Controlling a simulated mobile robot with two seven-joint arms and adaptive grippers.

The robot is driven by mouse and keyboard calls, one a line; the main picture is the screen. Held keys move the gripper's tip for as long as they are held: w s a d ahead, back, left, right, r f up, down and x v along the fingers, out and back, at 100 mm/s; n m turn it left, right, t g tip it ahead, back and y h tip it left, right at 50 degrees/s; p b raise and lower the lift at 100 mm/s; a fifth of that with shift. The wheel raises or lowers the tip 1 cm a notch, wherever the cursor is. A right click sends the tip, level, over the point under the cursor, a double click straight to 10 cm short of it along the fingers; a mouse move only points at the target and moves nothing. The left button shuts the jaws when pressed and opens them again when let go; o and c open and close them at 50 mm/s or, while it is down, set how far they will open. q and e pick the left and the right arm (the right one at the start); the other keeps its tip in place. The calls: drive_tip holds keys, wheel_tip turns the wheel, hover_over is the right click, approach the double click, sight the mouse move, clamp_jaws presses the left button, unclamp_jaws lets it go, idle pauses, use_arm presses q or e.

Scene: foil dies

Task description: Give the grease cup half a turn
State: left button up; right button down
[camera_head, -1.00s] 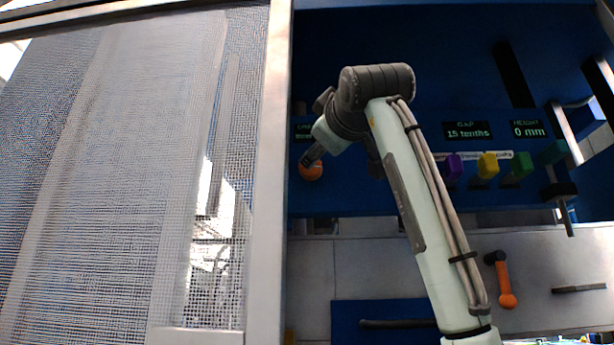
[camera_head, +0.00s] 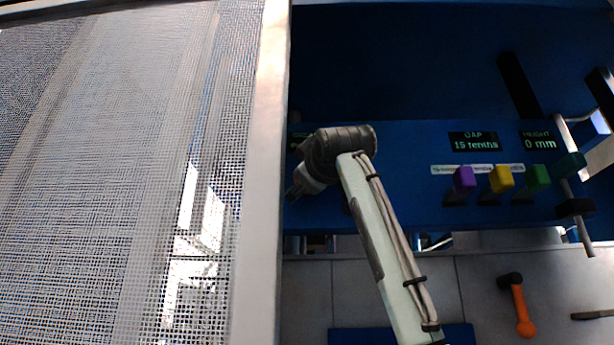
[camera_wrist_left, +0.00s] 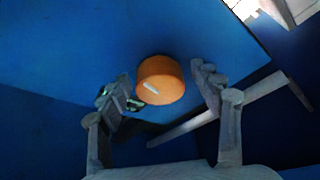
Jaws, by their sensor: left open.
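My left gripper (camera_wrist_left: 165,84) is open, with one finger on each side of the cup. A gap shows between the cup and each finger, more clearly on the right. In the head view my left gripper (camera_head: 294,192) is at the left end of the blue machine front, partly cut off by the mesh guard's frame. The cup is hidden there. My right gripper is not in view.
A mesh guard (camera_head: 110,170) fills the left. Purple (camera_head: 464,181), yellow (camera_head: 501,179) and green (camera_head: 537,178) knobs sit under displays reading 15 tenths and 0 mm. An orange-handled tool (camera_head: 523,310) lies lower right. A grey bar (camera_wrist_left: 255,95) runs beside the cup.

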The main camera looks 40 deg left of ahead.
use_arm(q)
drive_tip(key=shift+w+a+r, duration=0.1)
drive_tip(key=shift+w+a, duration=0.15)
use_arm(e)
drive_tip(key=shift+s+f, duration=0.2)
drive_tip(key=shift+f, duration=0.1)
use_arm(q)
drive_tip(key=shift+c, duration=0.5)
drive_tip(key=c, duration=1)
drive_tip(key=shift+c, duration=0.4)
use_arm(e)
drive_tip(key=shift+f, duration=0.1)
use_arm(q)
drive_tip(key=m+t+h+b, duration=0.1)
drive_tip(key=m+t, duration=0.1)
drive_tip(key=m, duration=0.3)
drive_tip(key=shift+m+b, duration=0.4)
drive_tip(key=shift+m+t+h, duration=0.5)
drive_tip(key=shift+m, duration=0.5)
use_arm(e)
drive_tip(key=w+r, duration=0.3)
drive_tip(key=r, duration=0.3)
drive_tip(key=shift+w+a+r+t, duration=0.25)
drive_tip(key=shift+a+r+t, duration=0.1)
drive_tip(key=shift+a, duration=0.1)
use_arm(q)
drive_tip(key=o, duration=1.2)
